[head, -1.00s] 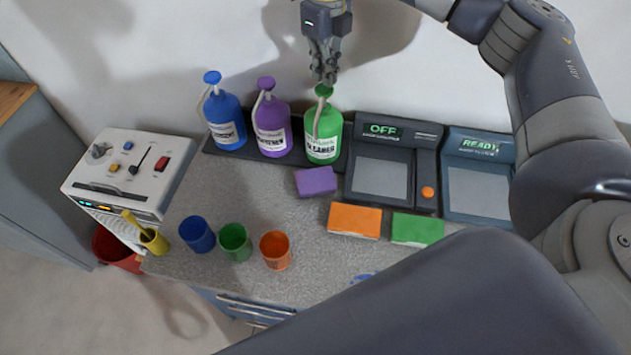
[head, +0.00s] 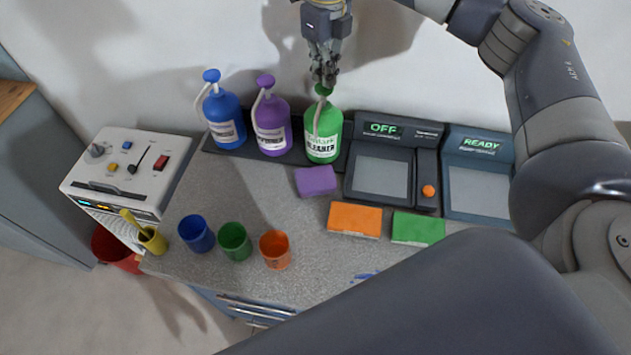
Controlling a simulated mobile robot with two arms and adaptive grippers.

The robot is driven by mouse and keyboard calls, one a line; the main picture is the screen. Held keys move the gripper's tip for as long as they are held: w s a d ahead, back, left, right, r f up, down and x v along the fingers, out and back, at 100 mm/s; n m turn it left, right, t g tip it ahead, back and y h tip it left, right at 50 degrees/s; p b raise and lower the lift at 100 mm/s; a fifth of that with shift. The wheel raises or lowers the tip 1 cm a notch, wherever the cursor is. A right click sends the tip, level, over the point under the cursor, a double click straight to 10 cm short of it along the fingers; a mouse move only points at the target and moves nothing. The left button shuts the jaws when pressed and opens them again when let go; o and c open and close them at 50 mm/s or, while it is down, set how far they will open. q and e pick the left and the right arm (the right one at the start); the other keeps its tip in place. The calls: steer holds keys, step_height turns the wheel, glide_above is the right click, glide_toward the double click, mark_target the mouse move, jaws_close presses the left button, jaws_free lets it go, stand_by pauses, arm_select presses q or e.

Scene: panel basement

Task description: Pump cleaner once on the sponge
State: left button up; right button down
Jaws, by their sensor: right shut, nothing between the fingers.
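The green bottle (head: 323,134), labelled CLEANER, stands upright at the right end of a row of three pump bottles by the wall. Its green pump head (head: 323,90) has a pale spout hanging down the front. My right gripper (head: 324,84) is shut and empty, pointing down right at the top of this pump head. Whether it touches cannot be told. Three sponge-like blocks lie in front: a purple one (head: 315,181) nearest the bottle, an orange one (head: 355,219) and a green one (head: 418,228). My left gripper is not in view.
A blue bottle (head: 223,118) and a purple bottle (head: 270,124) stand left of the green one. Devices reading OFF (head: 382,177) and READY (head: 480,189) stand to the right. Blue (head: 196,234), green (head: 234,242) and orange (head: 275,250) cups stand near the counter's front edge.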

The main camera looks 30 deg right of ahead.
steer(key=shift+s+f+b, duration=0.1)
steer(key=shift+f+b, duration=0.9)
steer(key=shift+f, duration=0.75)
steer(key=shift+r, duration=0.15)
steer(key=shift+r+p, duration=1.4)
steer(key=shift+r, duration=0.65)
step_height(320, 180, up, 6)
steer(key=p, duration=0.4)
